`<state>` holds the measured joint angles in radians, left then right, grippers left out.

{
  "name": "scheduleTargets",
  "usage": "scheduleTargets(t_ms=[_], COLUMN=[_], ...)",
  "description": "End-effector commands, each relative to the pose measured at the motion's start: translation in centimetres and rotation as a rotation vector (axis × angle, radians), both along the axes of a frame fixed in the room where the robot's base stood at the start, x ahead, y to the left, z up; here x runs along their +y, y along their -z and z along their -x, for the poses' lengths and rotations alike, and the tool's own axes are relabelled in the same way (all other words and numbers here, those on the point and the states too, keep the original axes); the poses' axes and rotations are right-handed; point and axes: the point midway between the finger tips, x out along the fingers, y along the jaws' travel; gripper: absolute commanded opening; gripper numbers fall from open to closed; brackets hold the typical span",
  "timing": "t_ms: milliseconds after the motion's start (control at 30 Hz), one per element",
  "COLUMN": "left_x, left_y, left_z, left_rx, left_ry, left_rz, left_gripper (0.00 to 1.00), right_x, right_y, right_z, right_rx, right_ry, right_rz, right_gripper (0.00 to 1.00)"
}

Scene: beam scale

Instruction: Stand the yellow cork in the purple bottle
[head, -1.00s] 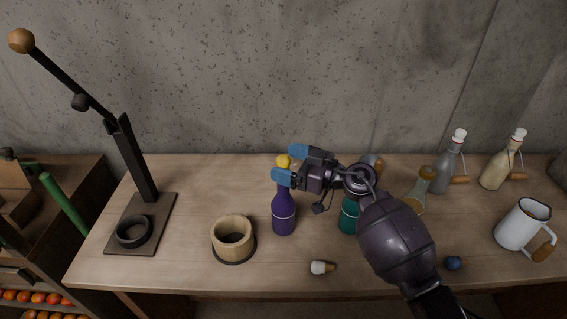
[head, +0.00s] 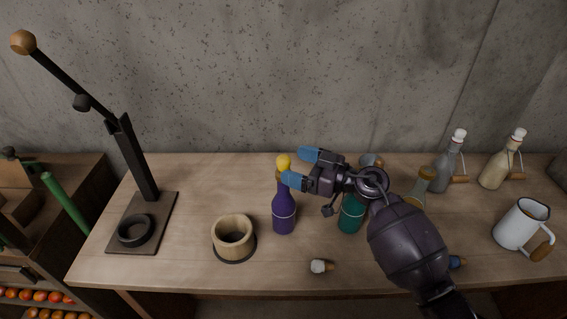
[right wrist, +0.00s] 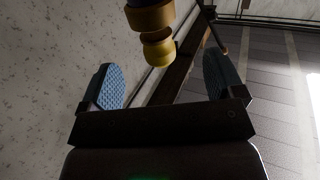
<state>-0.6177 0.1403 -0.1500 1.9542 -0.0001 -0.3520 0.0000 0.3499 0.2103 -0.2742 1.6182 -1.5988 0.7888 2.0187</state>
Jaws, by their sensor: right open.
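The purple bottle (head: 284,212) stands upright on the table in the head view. The yellow cork (head: 284,162) stands upright at its mouth. In the right wrist view the yellow cork (right wrist: 158,51) is in line with the bottle's neck (right wrist: 148,17); how deep it sits is hard to tell. My right gripper (head: 300,168) is open and empty, just right of the cork and apart from it. In the right wrist view its two blue-padded fingers (right wrist: 160,66) are spread wide with nothing between them. My left gripper is not in view.
A teal bottle (head: 351,214) stands under my right arm. A wooden cup (head: 233,246) and white cork (head: 318,266) are in front. A black lever stand (head: 147,205) is left. Capped bottles (head: 445,178) and a white mug (head: 520,229) are right. A blue cork (head: 458,262) is partly hidden.

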Motion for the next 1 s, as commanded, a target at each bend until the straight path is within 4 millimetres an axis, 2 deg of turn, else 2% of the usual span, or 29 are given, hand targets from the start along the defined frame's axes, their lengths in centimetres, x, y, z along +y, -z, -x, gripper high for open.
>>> scheduleTargets(t_ms=[1000], left_x=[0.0], left_y=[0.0], left_z=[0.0], left_rx=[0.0], left_ry=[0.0], left_rz=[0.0], left_gripper=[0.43], right_x=[-2.0], right_y=[0.0], right_z=[0.9], right_rx=[0.0], right_ry=[0.0], right_rz=[0.0], right_gripper=[0.88])
